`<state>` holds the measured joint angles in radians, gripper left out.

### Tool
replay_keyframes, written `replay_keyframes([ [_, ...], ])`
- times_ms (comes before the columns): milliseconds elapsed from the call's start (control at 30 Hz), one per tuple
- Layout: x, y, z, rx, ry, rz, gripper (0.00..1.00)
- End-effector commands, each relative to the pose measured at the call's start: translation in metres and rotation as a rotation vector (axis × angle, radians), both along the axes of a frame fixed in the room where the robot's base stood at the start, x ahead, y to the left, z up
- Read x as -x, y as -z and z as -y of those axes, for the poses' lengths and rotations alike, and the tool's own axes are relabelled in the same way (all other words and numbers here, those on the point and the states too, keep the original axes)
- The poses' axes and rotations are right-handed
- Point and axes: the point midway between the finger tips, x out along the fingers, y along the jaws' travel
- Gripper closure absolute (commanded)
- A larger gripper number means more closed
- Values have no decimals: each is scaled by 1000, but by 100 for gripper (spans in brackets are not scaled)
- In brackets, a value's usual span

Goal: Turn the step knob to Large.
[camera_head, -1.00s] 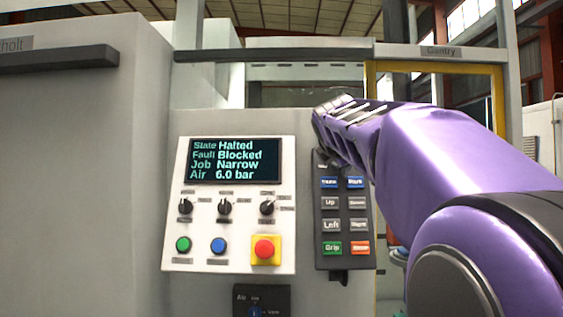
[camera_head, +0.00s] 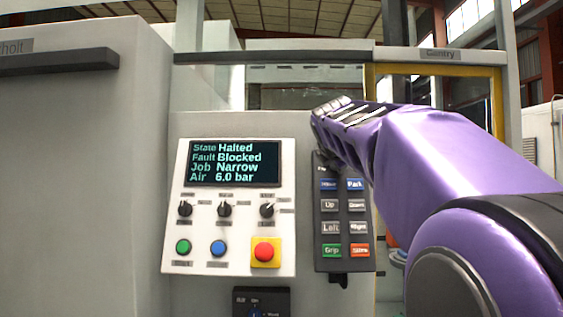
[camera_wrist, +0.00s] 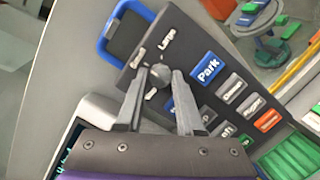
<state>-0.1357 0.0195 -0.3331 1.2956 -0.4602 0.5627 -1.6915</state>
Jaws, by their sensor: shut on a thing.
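The grey step knob (camera_wrist: 160,71) sits at the top of the dark pendant (camera_wrist: 205,70), which also shows in the head view (camera_head: 345,265). Small labels stand around the knob; one reads Large (camera_wrist: 168,38), and another to its left looks like Small. My gripper (camera_wrist: 160,77) is shut on the knob, one finger on each side. The knob's pointer is too small to read, so I cannot tell its setting. In the head view my arm hides the knob and the pendant's top.
A white panel (camera_head: 180,250) left of the pendant has a screen (camera_head: 234,163) reading Halted, Blocked, Narrow, three black knobs, and a red stop button (camera_head: 264,251). Pendant buttons, including Park (camera_wrist: 208,69), lie close to my right finger. A yellow-framed opening (camera_head: 497,100) is behind my arm.

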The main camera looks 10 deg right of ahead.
Motion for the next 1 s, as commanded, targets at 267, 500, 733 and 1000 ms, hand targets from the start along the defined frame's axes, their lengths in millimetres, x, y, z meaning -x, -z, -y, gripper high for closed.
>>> replay_keyframes([
  [267,-1,-3,0,-165,64,46,100],
  [500,-1,-4,0,-369,142,104,100],
  [733,-1,-5,0,-565,215,161,100],
  [1000,-1,-5,0,-753,285,215,100],
])
